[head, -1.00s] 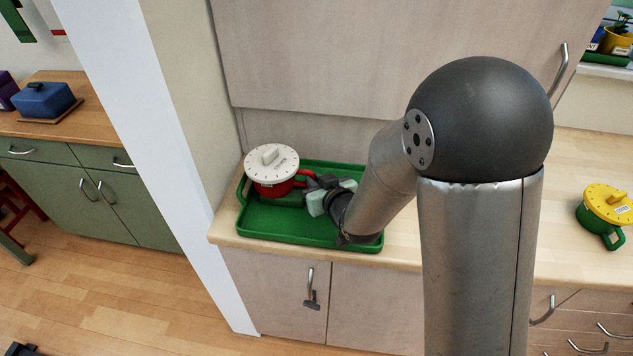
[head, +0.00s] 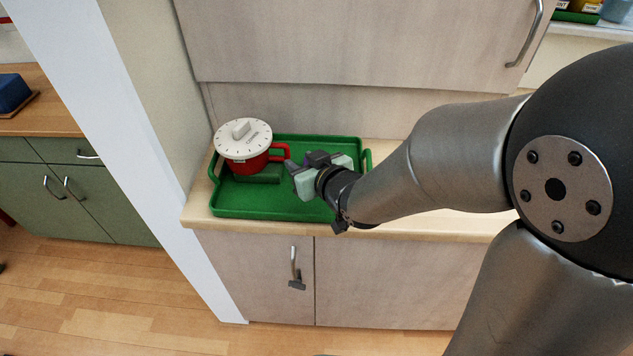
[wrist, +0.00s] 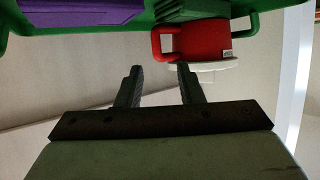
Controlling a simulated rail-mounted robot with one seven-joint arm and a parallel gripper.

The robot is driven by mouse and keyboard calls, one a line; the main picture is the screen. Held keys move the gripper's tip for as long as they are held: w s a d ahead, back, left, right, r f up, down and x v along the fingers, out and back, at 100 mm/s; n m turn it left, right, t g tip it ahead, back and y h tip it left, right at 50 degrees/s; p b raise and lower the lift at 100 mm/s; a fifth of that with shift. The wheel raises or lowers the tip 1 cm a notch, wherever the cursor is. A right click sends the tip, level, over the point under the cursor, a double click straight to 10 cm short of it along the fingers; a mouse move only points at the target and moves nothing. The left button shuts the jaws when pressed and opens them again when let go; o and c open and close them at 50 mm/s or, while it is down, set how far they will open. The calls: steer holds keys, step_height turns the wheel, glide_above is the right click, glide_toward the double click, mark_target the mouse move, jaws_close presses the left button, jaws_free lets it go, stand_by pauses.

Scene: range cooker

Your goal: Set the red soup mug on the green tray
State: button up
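The red soup mug (head: 247,166), with a white lid marked like a dial, stands upright in the back left part of the green tray (head: 262,205). Its red handle points right, toward my gripper (head: 290,168). My gripper is just right of the handle, low over the tray. In the wrist view, the two fingers of my gripper (wrist: 160,69) are apart with nothing between them. The mug (wrist: 203,40) and its handle appear beyond the fingertips, apart from them.
A low dark green block (head: 257,176) lies in the tray in front of the mug. A purple object (wrist: 90,17) also shows in the wrist view. A wall stands close left of the tray, and a cupboard hangs above. The tray's front left is clear.

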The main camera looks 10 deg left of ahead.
steer(key=shift+b+v, duration=2.3)
steer(key=shift+v, duration=0.4)
